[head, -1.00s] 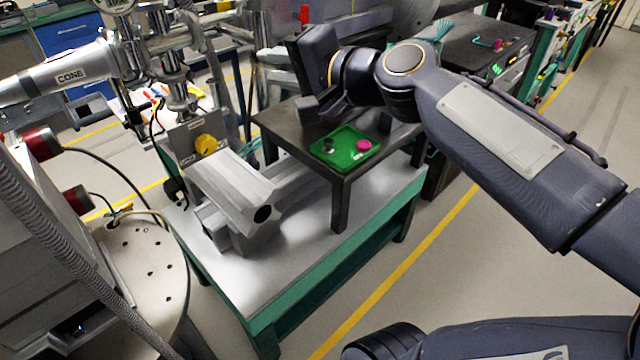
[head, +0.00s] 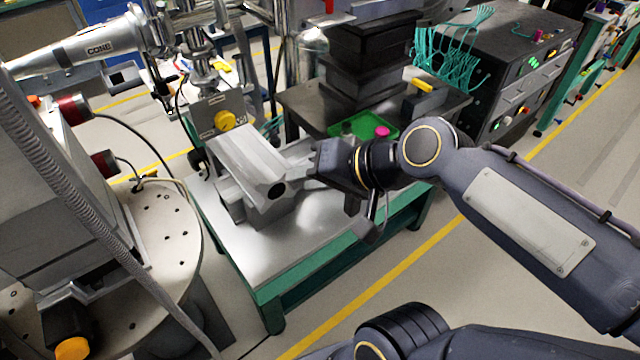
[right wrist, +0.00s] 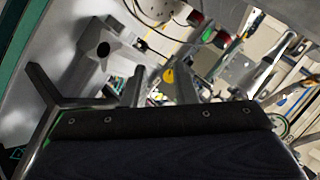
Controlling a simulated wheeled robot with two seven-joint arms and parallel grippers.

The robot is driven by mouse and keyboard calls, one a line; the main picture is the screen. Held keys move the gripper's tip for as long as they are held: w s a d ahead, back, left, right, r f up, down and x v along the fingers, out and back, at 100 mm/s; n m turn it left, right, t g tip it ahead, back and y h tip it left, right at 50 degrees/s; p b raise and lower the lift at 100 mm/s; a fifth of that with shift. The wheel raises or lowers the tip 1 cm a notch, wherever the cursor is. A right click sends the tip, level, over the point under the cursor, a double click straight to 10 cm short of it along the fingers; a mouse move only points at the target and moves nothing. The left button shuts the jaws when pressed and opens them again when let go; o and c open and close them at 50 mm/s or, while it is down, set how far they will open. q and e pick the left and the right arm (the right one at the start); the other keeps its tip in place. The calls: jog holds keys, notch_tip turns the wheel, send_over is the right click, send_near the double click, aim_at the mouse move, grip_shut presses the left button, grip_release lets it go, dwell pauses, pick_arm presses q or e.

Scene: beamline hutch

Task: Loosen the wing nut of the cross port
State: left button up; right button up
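The metal cross (head: 187,62) of bright tubes and flanges stands at the upper left of the head view, with a tapered tube labelled CONE (head: 95,50) reaching left from it. I cannot make out the wing nut; it is too small or hidden. My right gripper (head: 296,172) is beside the grey block-shaped beam, right of and below the cross, and apart from it. Its two fingers show spread with nothing between them in the right wrist view (right wrist: 160,82). My left gripper is out of view.
A grey beam (head: 245,160) with a dark round opening lies on the steel table (head: 310,240). A yellow knob (head: 226,120) is on the plate behind it. A green tray (head: 360,125) with a pink item (head: 382,131) sits behind my right arm. A ribbed hose (head: 75,190) crosses the left.

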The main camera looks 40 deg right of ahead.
jog(key=shift+s+a+f+n+g, duration=0.1)
jog(key=shift+s+f+n+g, duration=0.2)
jog(key=shift+s+f, duration=0.35)
jog(key=w+d+r+m+t+h+p, duration=0.3)
jog(key=w+r+t, duration=0.3)
jog(key=w+r, duration=0.4)
jog(key=w+d+r+m+t+h+p, duration=0.2)
jog(key=w+d+r+t+h+p, duration=0.2)
jog(key=w+r, duration=0.7)
jog(key=w+t+h+p, duration=0.1)
jog(key=w+h+p, duration=0.1)
jog(key=shift+w+m+t+h+p, duration=0.3)
jog(key=shift+w+m+t, duration=0.05)
jog(key=shift+m+t, duration=0.05)
grip_shut()
